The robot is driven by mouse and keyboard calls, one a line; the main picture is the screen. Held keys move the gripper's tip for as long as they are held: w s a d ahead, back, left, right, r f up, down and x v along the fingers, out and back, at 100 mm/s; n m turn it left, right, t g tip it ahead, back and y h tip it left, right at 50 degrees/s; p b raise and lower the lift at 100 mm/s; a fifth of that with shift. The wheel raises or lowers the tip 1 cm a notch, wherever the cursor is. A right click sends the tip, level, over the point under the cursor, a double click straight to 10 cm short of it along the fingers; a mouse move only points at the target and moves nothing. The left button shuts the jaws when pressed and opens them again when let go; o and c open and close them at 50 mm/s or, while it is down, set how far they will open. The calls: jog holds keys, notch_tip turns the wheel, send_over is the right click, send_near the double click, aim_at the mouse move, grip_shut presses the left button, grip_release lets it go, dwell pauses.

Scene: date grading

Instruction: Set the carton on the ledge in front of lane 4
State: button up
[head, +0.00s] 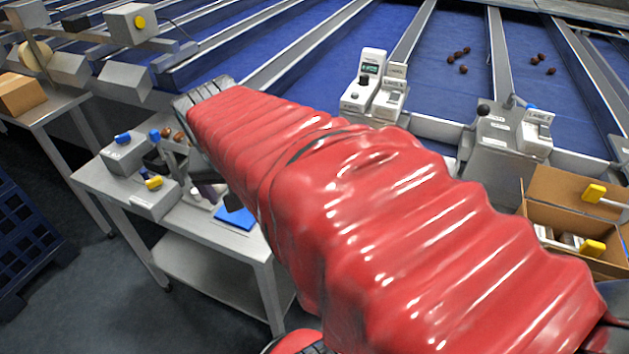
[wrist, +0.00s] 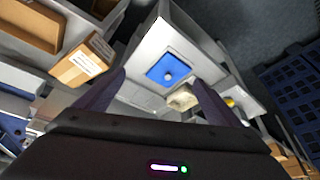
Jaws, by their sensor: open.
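My gripper (wrist: 160,88) is open in the wrist view, with its two dark fingers spread above a light-grey table (wrist: 150,45). No carton is between the fingers. A small brown carton with a white label (wrist: 84,62) lies left of the left finger, apart from it. In the head view my red-sleeved arm hides most of the gripper. A closed brown carton (head: 20,94) sits on a side table at the far left, and an open carton (head: 560,190) stands at the right. I cannot tell which carton the task means. The lane numbers and ledge markings are not legible.
A small beige object (wrist: 183,98) is near the right finger. Grey boxes with coloured knobs (head: 152,197) crowd the steel table. Blue lanes (head: 455,30) with a few dates run behind, with devices (head: 365,80) along their front.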

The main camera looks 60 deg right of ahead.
jog(key=shift+o, duration=0.5)
jog(key=s+d+f+m+g, duration=0.1)
jog(key=d+m, duration=0.4)
jog(key=d, duration=0.5)
jog(key=shift+s+g+h, duration=0.4)
jog(key=shift+s+g, duration=0.1)
jog(key=shift+s, duration=0.4)
jog(key=s+d+f+m+g, duration=0.1)
jog(key=s+d+m, duration=0.4)
jog(key=d, duration=0.5)
jog(key=shift+s+f+m+g, duration=0.3)
jog(key=shift+s+f+g, duration=0.1)
jog(key=shift+s+g, duration=0.15)
jog(key=shift+f, duration=0.1)
jog(key=x, duration=0.8)
jog(key=shift+d+f, duration=0.15)
jog(key=shift+d, duration=0.1)
jog(key=shift+x, duration=2.6)
jog(key=shift+w, duration=0.1)
